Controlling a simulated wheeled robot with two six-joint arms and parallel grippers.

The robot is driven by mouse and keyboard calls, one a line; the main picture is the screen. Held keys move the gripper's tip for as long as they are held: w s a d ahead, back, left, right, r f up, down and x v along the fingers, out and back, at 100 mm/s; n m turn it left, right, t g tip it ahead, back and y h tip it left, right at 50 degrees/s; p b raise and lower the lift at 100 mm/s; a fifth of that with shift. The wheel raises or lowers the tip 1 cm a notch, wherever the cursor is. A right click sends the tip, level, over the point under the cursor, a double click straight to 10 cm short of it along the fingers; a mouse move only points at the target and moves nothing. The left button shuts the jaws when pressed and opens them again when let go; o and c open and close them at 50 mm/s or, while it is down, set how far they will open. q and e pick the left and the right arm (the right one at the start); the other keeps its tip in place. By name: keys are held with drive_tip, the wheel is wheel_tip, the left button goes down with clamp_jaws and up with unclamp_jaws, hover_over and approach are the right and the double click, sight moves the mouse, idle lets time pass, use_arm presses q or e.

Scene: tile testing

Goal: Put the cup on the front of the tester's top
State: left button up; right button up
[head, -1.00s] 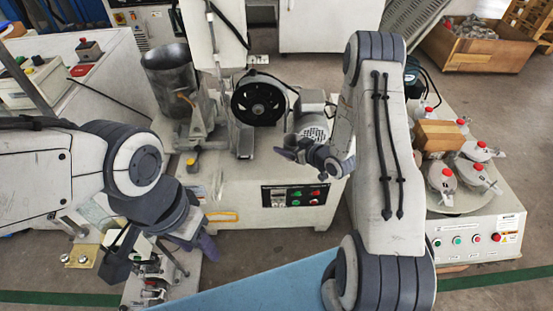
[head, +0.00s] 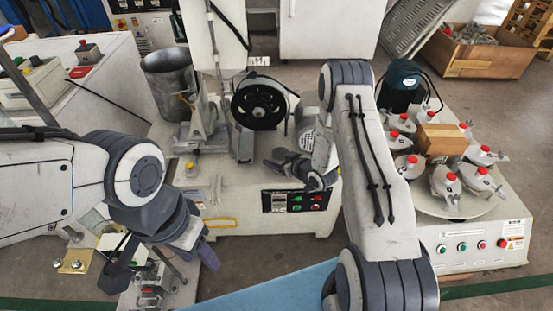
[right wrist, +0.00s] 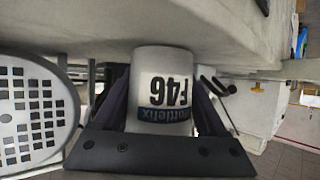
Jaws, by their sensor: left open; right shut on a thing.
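The tester (head: 232,188) stands in the middle of the head view, with a black wheel on top and a control panel on its front face. The front of its top is pale and largely bare. My right gripper (head: 285,165) is over the right part of this top. In the right wrist view, my right gripper (right wrist: 162,125) is shut on the white cup (right wrist: 163,72), whose printed label appears upside down. The cup cannot be made out in the head view. My left gripper (head: 162,262) is open at the lower left, in front of the tester and apart from the cup.
A metal cylinder (head: 167,80) stands at the tester's back left. A turntable machine (head: 470,250) with several red-capped holders is at the right. In the right wrist view, a round perforated cover (right wrist: 28,115) is close to the left of the cup.

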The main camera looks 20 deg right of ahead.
drive_tip(key=o, duration=1.4)
drive_tip(key=shift+f, duration=0.15)
drive_tip(key=shift+r, duration=0.25)
drive_tip(key=p+v, duration=0.3)
drive_tip(key=v, duration=0.9)
drive_tip(key=s+a+r+n+g+h, duration=0.1)
drive_tip(key=s+a+r+g+h, duration=0.15)
drive_tip(key=a+r, duration=0.4)
drive_tip(key=s+a+r+n+g+h, duration=0.1)
drive_tip(key=s+a+r+n+g, duration=0.2)
drive_tip(key=a+r, duration=0.4)
drive_tip(key=s+a+r+g, duration=0.2)
drive_tip(key=s, duration=0.5)
drive_tip(key=s+a+r+g, duration=0.2)
drive_tip(key=s+r, duration=0.1)
drive_tip(key=s, duration=0.4)
drive_tip(key=s+a+r+g, duration=0.2)
drive_tip(key=s+r, duration=0.1)
drive_tip(key=s, duration=0.5)
drive_tip(key=shift+a+m+g, duration=0.25)
drive_tip(key=shift+a+m, duration=0.05)
drive_tip(key=shift+m, duration=0.1)
drive_tip(key=shift+r, duration=0.1)
